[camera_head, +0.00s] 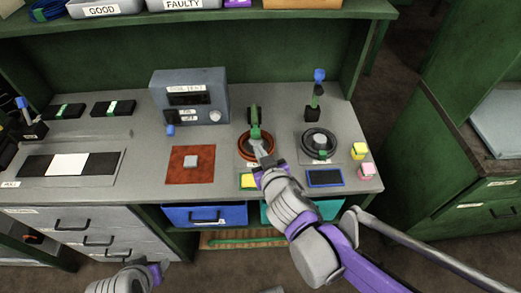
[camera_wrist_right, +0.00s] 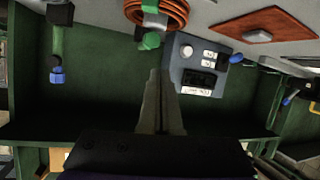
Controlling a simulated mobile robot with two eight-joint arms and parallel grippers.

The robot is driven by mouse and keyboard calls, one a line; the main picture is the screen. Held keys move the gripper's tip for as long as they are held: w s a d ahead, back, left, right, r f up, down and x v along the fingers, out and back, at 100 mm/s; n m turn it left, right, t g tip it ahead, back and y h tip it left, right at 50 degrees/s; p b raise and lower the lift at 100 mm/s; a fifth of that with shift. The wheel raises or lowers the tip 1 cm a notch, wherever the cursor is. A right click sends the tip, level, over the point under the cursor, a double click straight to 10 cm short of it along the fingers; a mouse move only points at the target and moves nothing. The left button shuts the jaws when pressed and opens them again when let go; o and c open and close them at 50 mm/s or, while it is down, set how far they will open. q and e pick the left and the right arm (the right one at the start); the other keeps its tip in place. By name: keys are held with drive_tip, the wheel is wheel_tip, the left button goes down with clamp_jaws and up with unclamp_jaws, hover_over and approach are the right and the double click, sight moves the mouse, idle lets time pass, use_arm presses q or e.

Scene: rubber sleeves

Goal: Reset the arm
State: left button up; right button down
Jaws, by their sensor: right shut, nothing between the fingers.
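My right gripper (camera_head: 259,150) reaches over the bench from the lower right. Its fingers are shut with nothing between them, close together in the wrist view (camera_wrist_right: 161,85). In the head view the tips overlap a reddish-brown ring (camera_head: 243,150) with a black and green upright part (camera_head: 254,120) behind it; I cannot tell if they touch. The wrist view shows the orange-red ring (camera_wrist_right: 178,10) with a green part (camera_wrist_right: 151,40) just beyond the tips. Only a grey and purple piece of my left arm shows at the bottom edge; its gripper is out of view.
A grey test box (camera_head: 190,97) stands at the back left of the ring. A black ring fixture (camera_head: 333,145) and a blue-topped post (camera_head: 318,90) are to the right. A red-brown mat (camera_head: 178,176) holds a grey block. Small yellow (camera_head: 359,151) and pink (camera_head: 367,170) blocks sit near the right edge.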

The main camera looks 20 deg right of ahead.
drive_tip(key=shift+s+r, duration=0.2)
drive_tip(key=shift+s, duration=0.1)
idle(0.4)
drive_tip(key=s+d+f+g+p, duration=0.1)
drive_tip(key=s+g+p, duration=0.2)
drive_tip(key=s, duration=0.4)
drive_tip(key=s+d+f+g+p, duration=0.1)
drive_tip(key=s+f+g+p, duration=0.1)
drive_tip(key=s+g, duration=0.3)
drive_tip(key=s+p, duration=0.1)
drive_tip(key=s, duration=0.1)
drive_tip(key=shift+s+d+m+y, duration=0.3)
drive_tip(key=shift+s+d+y, duration=0.1)
